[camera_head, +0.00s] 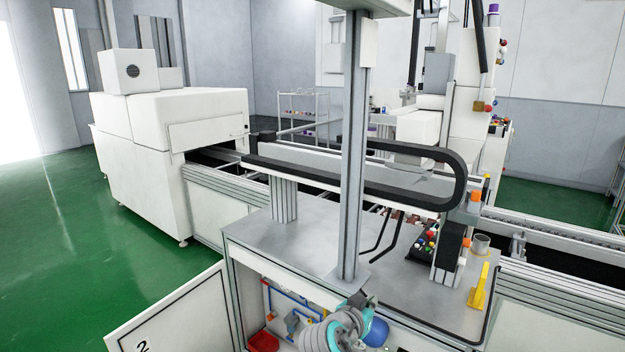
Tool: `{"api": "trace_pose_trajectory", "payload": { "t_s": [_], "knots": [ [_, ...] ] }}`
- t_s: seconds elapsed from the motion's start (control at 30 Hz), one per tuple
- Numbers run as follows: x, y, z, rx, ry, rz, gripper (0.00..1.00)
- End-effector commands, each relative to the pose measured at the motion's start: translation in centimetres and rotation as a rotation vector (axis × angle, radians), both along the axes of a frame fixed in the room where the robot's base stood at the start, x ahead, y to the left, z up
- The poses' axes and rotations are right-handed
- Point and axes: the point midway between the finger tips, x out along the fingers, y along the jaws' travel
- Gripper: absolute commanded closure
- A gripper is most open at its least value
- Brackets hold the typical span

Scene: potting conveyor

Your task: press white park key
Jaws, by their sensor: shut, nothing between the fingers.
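A small black control box (425,243) with several coloured buttons, among them red, yellow, green and white ones, sits on the grey machine table, just left of an upright post. The buttons are too small to tell for sure which white one is the park key. My gripper (363,299) is a small dark shape at the end of my grey and teal arm, low in the picture at the table's front edge. It is shut and empty, in front of and to the left of the box, and well apart from it. Its fingertips are hard to make out.
A tall aluminium post (353,150) stands on the table left of the box. A black cable chain (350,185) runs above the table. A yellow bracket (479,287) and a grey cup (481,244) stand to the right.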

Motion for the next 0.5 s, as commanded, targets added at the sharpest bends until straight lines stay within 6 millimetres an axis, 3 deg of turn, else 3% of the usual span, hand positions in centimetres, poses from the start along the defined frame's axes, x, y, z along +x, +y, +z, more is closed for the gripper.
{"api": "trace_pose_trajectory", "payload": {
  "t_s": [0.33,0.5],
  "knots": [
    [-2.9,-1.0,-5.6,-0.031,0.038,0.092,1.00],
    [-6.0,-1.6,-10.0,-0.051,0.066,0.172,1.00]
  ]
}}
